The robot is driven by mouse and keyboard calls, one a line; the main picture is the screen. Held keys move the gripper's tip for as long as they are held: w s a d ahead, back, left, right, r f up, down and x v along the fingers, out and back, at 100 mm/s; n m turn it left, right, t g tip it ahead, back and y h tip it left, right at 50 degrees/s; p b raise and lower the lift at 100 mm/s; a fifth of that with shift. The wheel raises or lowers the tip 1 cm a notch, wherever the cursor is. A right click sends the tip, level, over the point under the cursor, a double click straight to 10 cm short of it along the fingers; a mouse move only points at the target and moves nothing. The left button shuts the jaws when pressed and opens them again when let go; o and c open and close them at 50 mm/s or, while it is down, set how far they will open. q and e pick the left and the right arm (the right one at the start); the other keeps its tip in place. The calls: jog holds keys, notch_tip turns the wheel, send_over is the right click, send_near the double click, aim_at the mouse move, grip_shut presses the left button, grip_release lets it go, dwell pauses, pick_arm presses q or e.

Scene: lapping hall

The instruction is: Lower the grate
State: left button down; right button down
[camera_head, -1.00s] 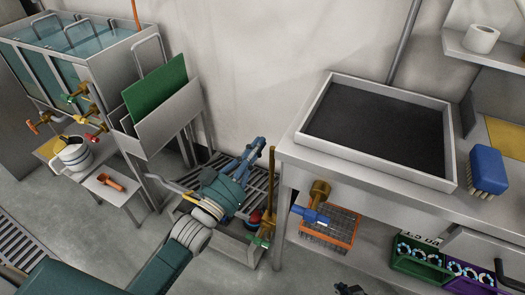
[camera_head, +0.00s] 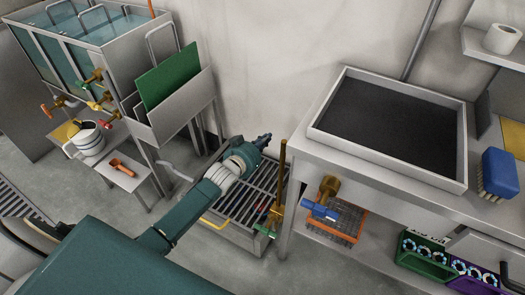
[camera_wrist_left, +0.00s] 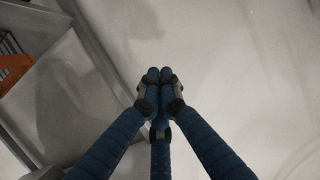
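The grate (camera_head: 262,186) is a set of dark parallel bars over a low grey floor basin (camera_head: 236,238) below the wall. It appears to lie about level with the basin rim, with its yellow handle (camera_head: 214,224) at the front edge. My left arm hides part of the bars. My left gripper (camera_head: 264,140) is above the grate's far side, apart from the handle. In the left wrist view, its blue fingers (camera_wrist_left: 160,76) are together at the tips with nothing visible between them. My right gripper is not in view.
A brass post (camera_head: 281,172) stands at the basin's right, beside the workbench (camera_head: 345,160). A brass valve with a blue handle (camera_head: 318,211) projects below the bench. A rack with a green board (camera_head: 167,77) and a small stool (camera_head: 122,172) stand left.

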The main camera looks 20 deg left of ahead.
pick_arm(q)
jog(key=shift+s+f, duration=1.15)
jog(key=shift+f, duration=0.15)
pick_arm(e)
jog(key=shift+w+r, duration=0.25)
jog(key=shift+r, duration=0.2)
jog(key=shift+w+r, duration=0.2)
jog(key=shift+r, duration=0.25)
pick_arm(q)
jog(key=shift+s+a+f, duration=0.1)
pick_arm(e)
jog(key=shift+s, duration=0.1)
